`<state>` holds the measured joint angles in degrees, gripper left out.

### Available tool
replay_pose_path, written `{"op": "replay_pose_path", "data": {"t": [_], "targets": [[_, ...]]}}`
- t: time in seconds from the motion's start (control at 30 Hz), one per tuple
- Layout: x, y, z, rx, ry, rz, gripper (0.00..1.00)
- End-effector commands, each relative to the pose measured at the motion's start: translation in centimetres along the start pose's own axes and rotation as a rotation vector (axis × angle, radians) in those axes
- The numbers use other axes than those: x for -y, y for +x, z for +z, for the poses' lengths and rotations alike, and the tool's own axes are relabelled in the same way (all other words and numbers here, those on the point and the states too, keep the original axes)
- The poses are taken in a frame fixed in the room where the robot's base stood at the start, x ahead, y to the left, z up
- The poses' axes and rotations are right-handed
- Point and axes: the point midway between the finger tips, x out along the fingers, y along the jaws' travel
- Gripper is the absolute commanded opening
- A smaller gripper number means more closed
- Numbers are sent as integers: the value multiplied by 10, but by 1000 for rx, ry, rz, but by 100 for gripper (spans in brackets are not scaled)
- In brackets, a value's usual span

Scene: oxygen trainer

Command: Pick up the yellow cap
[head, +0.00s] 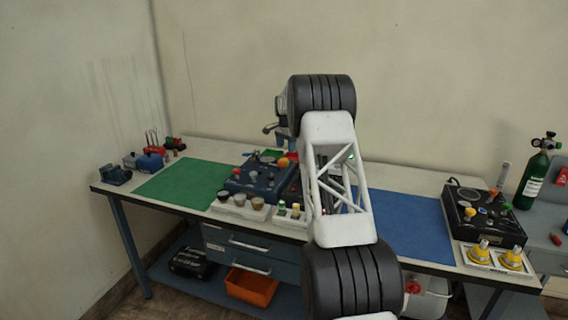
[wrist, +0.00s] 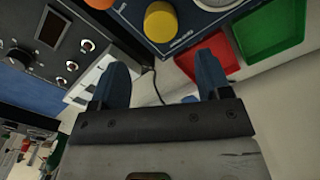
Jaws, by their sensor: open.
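A round yellow cap (wrist: 160,22) stands on a dark blue panel (wrist: 190,28) at the top of the wrist view. My gripper (wrist: 162,74) is open, its two blue fingers apart with nothing between them. The cap shows beyond the fingertips, apart from them. In the head view, my gripper (head: 270,128) is above the back of the table, near the dark blue trainer box (head: 245,186), and my arm hides part of the table's middle. I cannot clearly pick out this cap in the head view.
A red tray (wrist: 212,50) and a green tray (wrist: 270,32) lie beside the panel. A panel with switches (wrist: 45,62) is at the left. Small white trays (head: 240,210) stand at the table's front. A green mat (head: 180,186) and a blue mat (head: 405,225) are bare.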

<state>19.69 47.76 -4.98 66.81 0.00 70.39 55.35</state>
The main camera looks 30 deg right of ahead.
Motion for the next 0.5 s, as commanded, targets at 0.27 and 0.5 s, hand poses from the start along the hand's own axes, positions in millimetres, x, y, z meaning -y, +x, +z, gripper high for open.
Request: {"op": "replay_pose_path", "data": {"t": [0.27, 0.5], "targets": [[0, 12, 0, 1, 0, 2, 71], [0, 26, 0, 0, 0, 1, 71]]}}
